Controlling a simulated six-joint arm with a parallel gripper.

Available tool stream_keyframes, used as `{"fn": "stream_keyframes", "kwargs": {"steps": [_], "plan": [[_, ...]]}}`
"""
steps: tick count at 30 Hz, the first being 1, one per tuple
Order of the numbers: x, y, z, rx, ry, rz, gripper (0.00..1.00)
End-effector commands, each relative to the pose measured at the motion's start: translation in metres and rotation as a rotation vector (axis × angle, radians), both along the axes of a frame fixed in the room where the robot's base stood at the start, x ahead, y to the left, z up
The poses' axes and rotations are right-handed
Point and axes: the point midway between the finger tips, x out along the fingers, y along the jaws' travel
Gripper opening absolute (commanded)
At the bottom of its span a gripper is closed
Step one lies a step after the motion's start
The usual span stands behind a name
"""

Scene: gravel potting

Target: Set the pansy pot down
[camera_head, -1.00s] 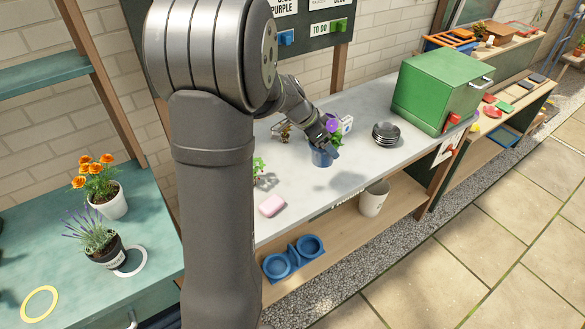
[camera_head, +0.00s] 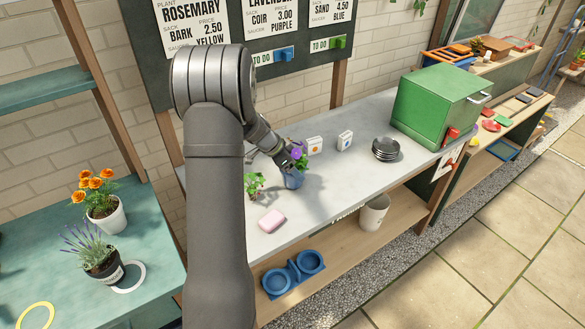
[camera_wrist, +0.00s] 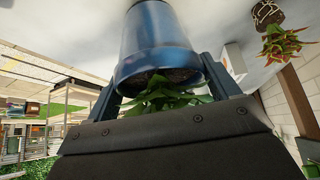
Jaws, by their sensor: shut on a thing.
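The pansy pot (camera_head: 292,181) is a blue pot with green leaves and a purple flower (camera_head: 298,153). My gripper (camera_head: 290,168) is shut on it over the grey bench top. In the wrist view the blue pot (camera_wrist: 155,35) sits between the two fingers of my gripper (camera_wrist: 163,88), with dark soil and green leaves at its rim. The pot looks roughly upright and close to the bench in the head view. I cannot tell whether its base touches the surface.
Two small white boxes (camera_head: 314,145) (camera_head: 345,140), dark stacked saucers (camera_head: 385,149) and a green cabinet (camera_head: 437,100) are to the right. A reddish-green plant (camera_wrist: 285,42) shows in the wrist view.

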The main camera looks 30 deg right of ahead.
Motion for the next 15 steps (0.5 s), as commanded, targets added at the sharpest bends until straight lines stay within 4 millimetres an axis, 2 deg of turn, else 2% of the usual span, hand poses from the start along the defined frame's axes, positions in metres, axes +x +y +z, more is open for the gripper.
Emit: {"fn": "stream_keyframes", "kwargs": {"steps": [3,13,14,15], "plan": [[0.0003,-0.0002,-0.0107,0.0,-0.001,0.001,0.45],[0.0001,-0.0002,-0.0134,0.0,-0.001,0.001,0.45],[-0.0002,0.0,-0.0143,0.0,0.0,0.0,0.83],[-0.0002,0.0,-0.014,0.0,-0.001,0.001,0.91]]}}
